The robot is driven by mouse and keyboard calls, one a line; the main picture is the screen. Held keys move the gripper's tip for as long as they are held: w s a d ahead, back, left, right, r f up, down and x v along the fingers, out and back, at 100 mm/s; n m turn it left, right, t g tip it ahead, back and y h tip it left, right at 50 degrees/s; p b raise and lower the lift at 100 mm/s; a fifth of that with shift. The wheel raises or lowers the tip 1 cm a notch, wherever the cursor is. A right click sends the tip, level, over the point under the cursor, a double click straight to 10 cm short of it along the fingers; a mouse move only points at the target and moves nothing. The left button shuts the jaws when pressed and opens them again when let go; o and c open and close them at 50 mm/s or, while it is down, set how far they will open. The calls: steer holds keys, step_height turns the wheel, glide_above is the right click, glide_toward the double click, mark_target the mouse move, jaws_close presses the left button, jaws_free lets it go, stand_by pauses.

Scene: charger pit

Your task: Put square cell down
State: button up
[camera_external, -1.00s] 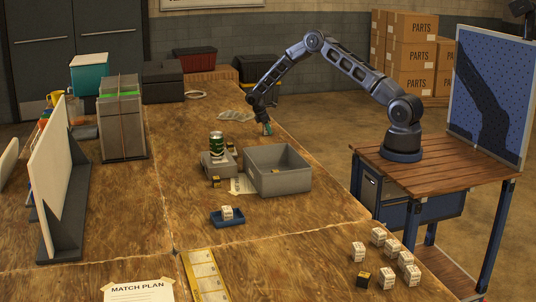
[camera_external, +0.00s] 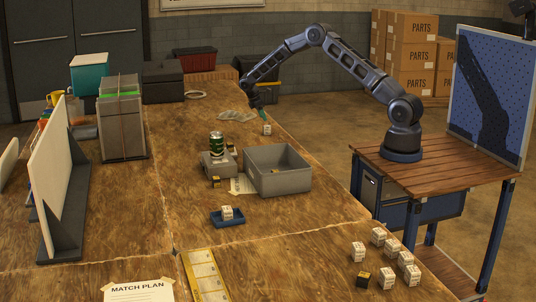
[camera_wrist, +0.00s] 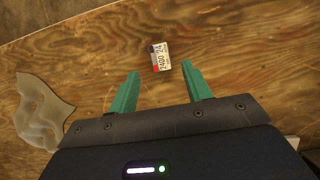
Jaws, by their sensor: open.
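A white square cell (camera_external: 266,129) with dark markings rests on the wooden table near its right edge, beyond the grey bin. In the wrist view the cell (camera_wrist: 160,57) lies ahead of my fingertips, apart from them, with its printed label showing. My gripper (camera_wrist: 160,84) has its two green fingers spread with nothing between them. In the external view my gripper (camera_external: 260,112) is just up and left of the cell, close above the table.
A grey open bin (camera_external: 278,184) stands nearer the camera, with a can (camera_external: 217,143) on a grey block beside it. A blue tray (camera_external: 227,220) holds another white cell. Several more cells sit at the front right. A pale wavy piece (camera_wrist: 40,112) lies left of my gripper.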

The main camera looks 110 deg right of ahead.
steer(key=w+a+r+t+h, duration=0.1)
steer(key=w+a+r, duration=0.3)
steer(key=a+r, duration=0.55)
steer(key=w+a+r+t, duration=0.1)
steer(key=w+a+r, duration=0.4)
steer(key=a+r, duration=0.45)
steer(key=s+a+r+t+h, duration=0.1)
steer(key=a+r, duration=0.7)
steer(key=a, duration=0.2)
steer(key=s+a+r+t, duration=0.1)
steer(key=a+r, duration=0.6)
steer(key=a, duration=0.3)
steer(key=s+a+r+t, duration=0.1)
steer(key=s+a+r, duration=0.2)
steer(key=s+a, duration=0.45)
steer(key=s+a+r+t, duration=0.1)
steer(key=s+a+r, duration=0.25)
steer(key=a, duration=0.75)
steer(key=s+a+f+t+y, duration=0.1)
steer(key=s+a+f, duration=0.1)
steer(key=s+a, duration=0.4)
steer(key=s+a+f+t+y, duration=0.1)
steer(key=s+a+f+t, duration=0.1)
steer(key=s+a, duration=0.4)
steer(key=s, duration=0.5)
steer(key=shift+a, duration=0.35)
